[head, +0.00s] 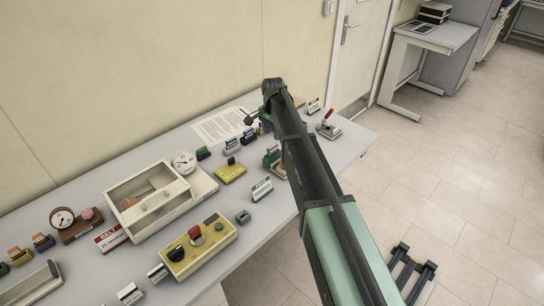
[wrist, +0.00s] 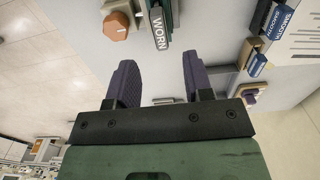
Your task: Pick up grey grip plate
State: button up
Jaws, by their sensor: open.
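My gripper (wrist: 158,64) is open in the wrist view, its two dark ridged fingers apart with nothing between them. Bare table shows between the fingers, with a sign reading WORN (wrist: 158,28) beyond their tips. In the head view my gripper is mostly hidden behind the arm, over the far part of the table. I cannot tell for sure which thing is the grey grip plate. A small grey piece (head: 243,216) lies near the table's front edge. A grey block with a dark top (head: 232,145) stands farther back, left of the arm.
A clear-lidded box (head: 148,200), a yellow panel with knobs (head: 202,245), a dial (head: 184,162) and a red-handled lever (head: 328,126) stand on the table (head: 290,232).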

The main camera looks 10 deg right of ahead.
aim_at(272, 146)
notch_tip(272, 146, down, 8)
jog(key=b, duration=0.6)
jog(key=shift+a, duration=0.1)
jog(key=shift+r, duration=0.25)
grip_shut()
